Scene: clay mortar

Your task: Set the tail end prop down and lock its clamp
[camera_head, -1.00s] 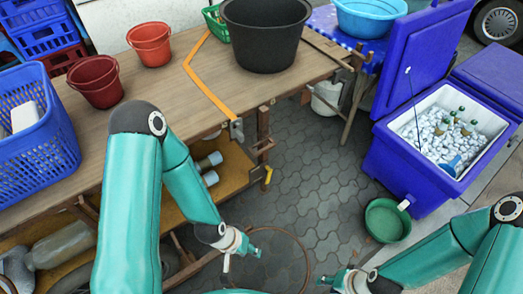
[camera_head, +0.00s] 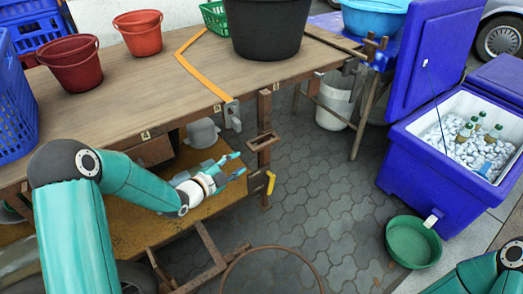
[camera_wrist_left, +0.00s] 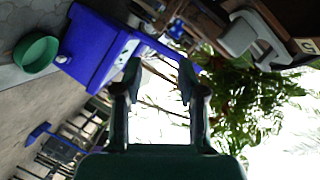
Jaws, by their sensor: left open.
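A wooden post (camera_head: 265,105) stands under the right end of the long table, with a rusty bracket (camera_head: 263,141) on it. It appears to be the tail end prop; I cannot be sure. A small yellow handle (camera_head: 271,183) sits low on the post; I cannot tell whether it is the clamp or locked. A grey metal fitting (camera_head: 232,115) hangs on the table's front edge. My left gripper (camera_head: 241,164) is open and empty, left of the post and below the tabletop. Its spread fingers show in the left wrist view (camera_wrist_left: 159,80). My right gripper is out of view.
The table (camera_head: 130,90) carries red buckets (camera_head: 138,33) and a black tub (camera_head: 267,28). Rusty bars and a hoop (camera_head: 275,249) stand low in front. A blue cooler (camera_head: 425,190) and green basin (camera_head: 413,242) are right. Paving between is clear.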

